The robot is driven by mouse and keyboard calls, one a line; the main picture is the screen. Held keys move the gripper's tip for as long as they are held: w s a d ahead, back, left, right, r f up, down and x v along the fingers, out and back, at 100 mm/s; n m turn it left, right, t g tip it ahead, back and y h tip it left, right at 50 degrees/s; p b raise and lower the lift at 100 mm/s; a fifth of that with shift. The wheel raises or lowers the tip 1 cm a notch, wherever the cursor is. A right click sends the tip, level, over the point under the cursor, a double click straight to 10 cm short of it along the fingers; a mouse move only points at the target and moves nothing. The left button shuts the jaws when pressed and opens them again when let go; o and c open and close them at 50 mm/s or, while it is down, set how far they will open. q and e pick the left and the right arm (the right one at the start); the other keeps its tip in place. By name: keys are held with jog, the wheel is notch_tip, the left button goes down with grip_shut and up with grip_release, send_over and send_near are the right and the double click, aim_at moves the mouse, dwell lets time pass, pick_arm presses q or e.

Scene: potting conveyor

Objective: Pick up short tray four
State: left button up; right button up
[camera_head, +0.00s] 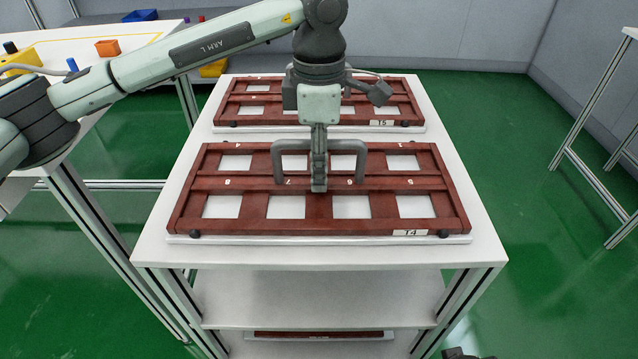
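The tray labelled T4 (324,227) is a dark red, short-framed tray with rows of pale square openings. It lies flat on the near part of the white cart top. A grey U-shaped handle (292,147) stands up from its middle. My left gripper (319,178) points straight down over the middle of this handle, and its fingers overlap the bar. The fingers show edge-on, so I cannot tell whether they are closed on the handle. A small dark part, seemingly of my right gripper (465,354), shows at the bottom edge; its fingers are not clear.
A similar red tray labelled T5 (368,123) lies behind T4 on the white cart (455,215). Another red tray (318,334) is on a lower shelf. A white table (130,36) with coloured items stands at the left. Green floor is free at the right.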

pick_arm(q)
grip_shut()
dwell(0.4)
